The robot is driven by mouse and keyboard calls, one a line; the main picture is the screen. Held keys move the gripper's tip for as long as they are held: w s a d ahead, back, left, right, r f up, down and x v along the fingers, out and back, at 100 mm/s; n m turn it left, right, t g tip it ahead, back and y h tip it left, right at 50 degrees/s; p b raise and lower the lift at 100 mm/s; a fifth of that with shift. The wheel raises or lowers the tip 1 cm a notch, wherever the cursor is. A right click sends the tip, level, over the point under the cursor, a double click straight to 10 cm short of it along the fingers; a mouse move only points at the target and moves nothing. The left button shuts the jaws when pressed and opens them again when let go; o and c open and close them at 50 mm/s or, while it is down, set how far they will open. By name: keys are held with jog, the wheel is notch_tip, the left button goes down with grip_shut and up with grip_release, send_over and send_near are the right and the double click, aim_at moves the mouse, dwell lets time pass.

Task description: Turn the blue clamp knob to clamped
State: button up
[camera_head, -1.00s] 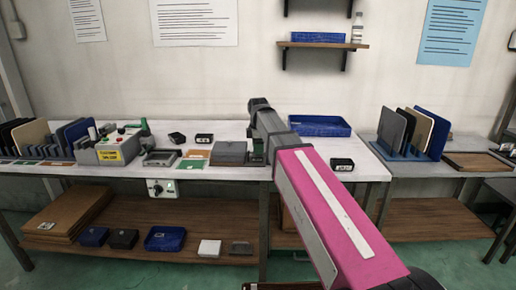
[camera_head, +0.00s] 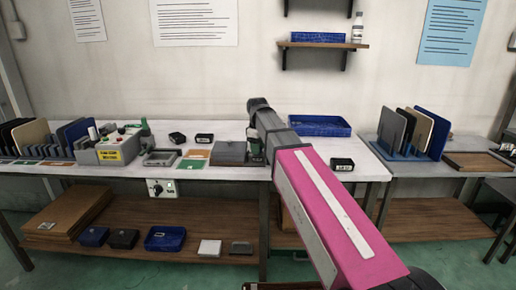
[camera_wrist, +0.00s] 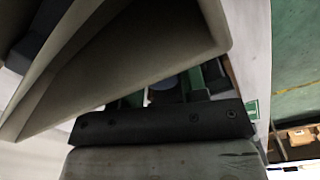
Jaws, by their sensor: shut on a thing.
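My gripper (camera_wrist: 165,112) fills much of the wrist view, with its dark bar and grey body at the bottom. It is shut on a small dark blue thing (camera_wrist: 193,84), which looks like the blue clamp knob. Only a sliver of it shows, among green parts, so its turn angle cannot be read. In the head view my pink arm reaches over the bench and hides the gripper and the knob.
A grey box (camera_head: 229,152) lies left of the arm. A blue tray (camera_head: 320,125) stands behind it and a small black box (camera_head: 342,164) to its right. A control box with a yellow label (camera_head: 110,152) and panel racks (camera_head: 408,150) stand farther out.

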jog(key=shift+m, duration=0.4)
jog(key=o, duration=0.9)
jog(key=shift+r, duration=0.1)
jog(key=r, duration=1)
jog(key=shift+s+a+r, duration=0.1)
jog(key=shift+s+r, duration=0.1)
jog(key=shift+r, duration=0.15)
